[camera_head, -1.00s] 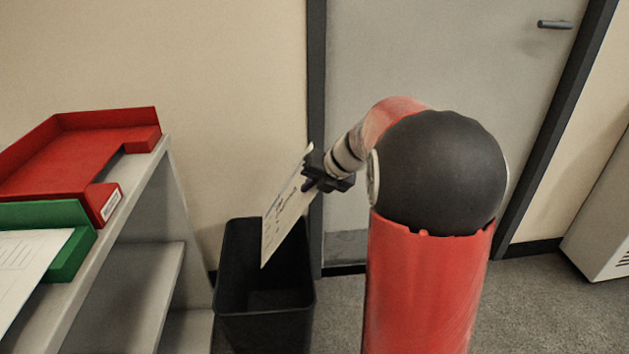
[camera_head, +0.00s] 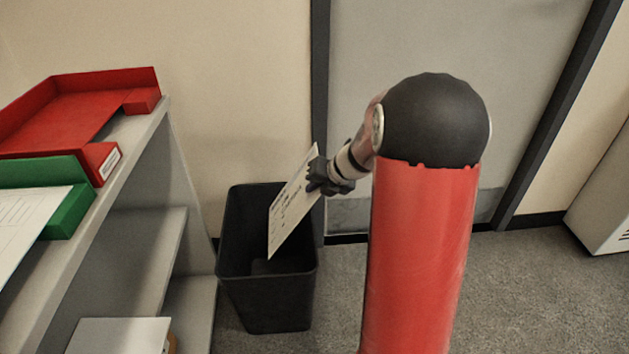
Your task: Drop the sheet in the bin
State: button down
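The sheet (camera_head: 290,212) is white with dark printed marks. It hangs tilted, its lower end in front of the bin's opening in the picture. My gripper (camera_head: 318,176) is shut on the sheet's upper right edge; the fingertips are partly hidden by the sheet. The bin (camera_head: 268,300) is black, open-topped and stands on the floor below the gripper, beside the shelf. I cannot tell whether the sheet's lower corner is below the bin's rim. The visible part of the bin's inside is dark.
A grey shelf unit (camera_head: 150,150) stands at the left, with a red tray (camera_head: 125,95) and a green tray (camera_head: 72,212) holding paper on top. A grey door (camera_head: 430,40) with a dark frame is behind. Grey carpet (camera_head: 540,290) is clear at the right.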

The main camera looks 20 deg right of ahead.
notch_tip(320, 180, down, 7)
jog(key=b, duration=0.4)
jog(key=c, duration=1.6)
grip_release()
jog(key=p+v, duration=0.1)
jog(key=v, duration=0.6)
jog(key=shift+s+r, duration=0.2)
jog(key=shift+r, duration=0.1)
jog(key=shift+d+r, duration=0.1)
